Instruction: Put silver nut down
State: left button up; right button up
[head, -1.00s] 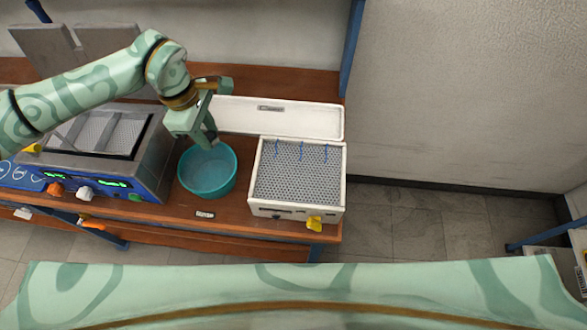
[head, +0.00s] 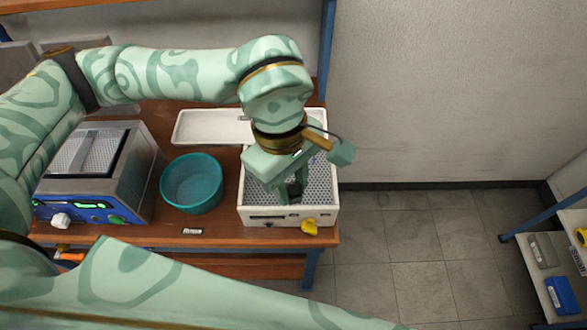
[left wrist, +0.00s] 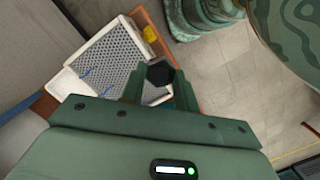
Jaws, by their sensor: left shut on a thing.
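My left gripper (head: 287,194) is over the white box (head: 262,219) with the perforated grey floor, on the wooden bench. It is shut on a hexagonal nut (left wrist: 160,73), which looks dark rather than silver in the left wrist view. In the head view the nut (head: 295,189) is a dark patch between the fingers. The grid floor (left wrist: 112,62) shows behind the nut in the left wrist view; I cannot tell if the nut touches it. My right gripper is not in view.
A teal bowl (head: 192,185) stands left of the white box. Further left is a blue-fronted machine (head: 95,205) with knobs. A shelf unit (head: 540,245) stands at right.

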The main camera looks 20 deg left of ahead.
pick_arm(q)
jog(key=w+a+f, duration=0.1)
jog(key=w+f, duration=0.1)
jog(key=w, duration=0.1)
jog(key=w+a+f, duration=0.1)
jog(key=w+f, duration=0.2)
jog(key=w+a+f, duration=0.1)
jog(key=w+f, duration=0.1)
jog(key=w, duration=0.1)
jog(key=shift+w+a+f, duration=0.2)
jog(key=shift+a+f, duration=0.1)
jog(key=shift+f, duration=0.1)
jog(key=shift+w+a+f, duration=0.1)
jog(key=shift+w+f, duration=0.1)
jog(key=shift+f, duration=0.1)
jog(key=shift+w+f, duration=0.1)
jog(key=shift+f, duration=1.5)
jog(key=shift+f, duration=0.1)
jog(key=o, duration=1)
jog(key=r, duration=0.4)
jog(key=a+r, duration=0.1)
jog(key=r, duration=0.3)
jog(key=w+r, duration=0.1)
jog(key=r, duration=0.3)
jog(key=shift+a+r, duration=0.1)
jog(key=shift+a, duration=0.25)
